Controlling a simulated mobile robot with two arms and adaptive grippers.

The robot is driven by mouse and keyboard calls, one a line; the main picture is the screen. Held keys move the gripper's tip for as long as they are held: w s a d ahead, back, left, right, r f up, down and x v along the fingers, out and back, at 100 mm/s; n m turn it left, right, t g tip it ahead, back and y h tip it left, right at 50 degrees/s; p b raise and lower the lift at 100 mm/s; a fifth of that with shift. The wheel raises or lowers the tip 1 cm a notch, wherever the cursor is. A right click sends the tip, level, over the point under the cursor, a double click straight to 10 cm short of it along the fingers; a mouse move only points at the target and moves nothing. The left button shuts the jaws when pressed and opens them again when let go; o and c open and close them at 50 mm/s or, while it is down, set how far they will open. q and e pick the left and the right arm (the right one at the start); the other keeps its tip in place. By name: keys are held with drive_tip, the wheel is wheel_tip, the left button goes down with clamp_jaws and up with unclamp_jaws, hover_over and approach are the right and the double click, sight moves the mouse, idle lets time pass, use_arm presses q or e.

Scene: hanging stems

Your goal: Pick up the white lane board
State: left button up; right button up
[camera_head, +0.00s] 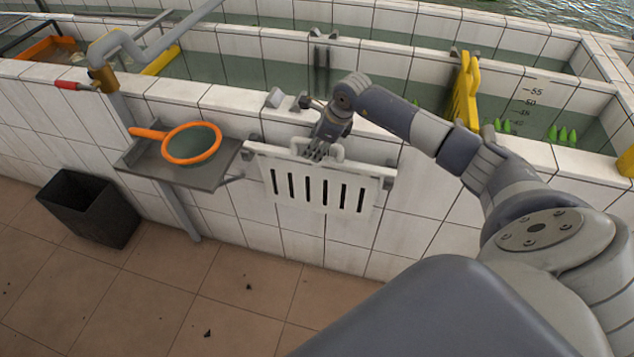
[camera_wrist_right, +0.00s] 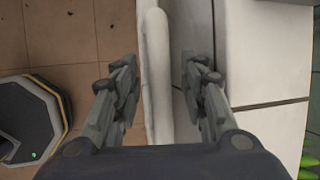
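The white lane board (camera_head: 268,182), a slotted panel with a handle on its top edge, hangs upright against the outer face of the tiled tank wall. My right gripper (camera_head: 316,152) is at the handle, pointing down from above. In the right wrist view, the white handle bar (camera_wrist_right: 156,60) runs between the two spread fingers of my right gripper (camera_wrist_right: 160,78). A gap shows between the bar and the right finger; the left finger is close to the bar, and contact cannot be told. My left gripper is not in view.
An orange-rimmed net (camera_head: 192,144) lies on a grey shelf (camera_head: 205,178) left of the board. A black bin (camera_head: 90,208) stands on the floor. A yellow slotted board (camera_head: 465,90) stands in the tank at right, near green cones (camera_head: 562,135). The floor below the board is clear.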

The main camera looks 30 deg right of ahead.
drive_tip(key=shift+c, duration=0.4)
clamp_jaws()
drive_tip(key=shift+r, duration=0.1)
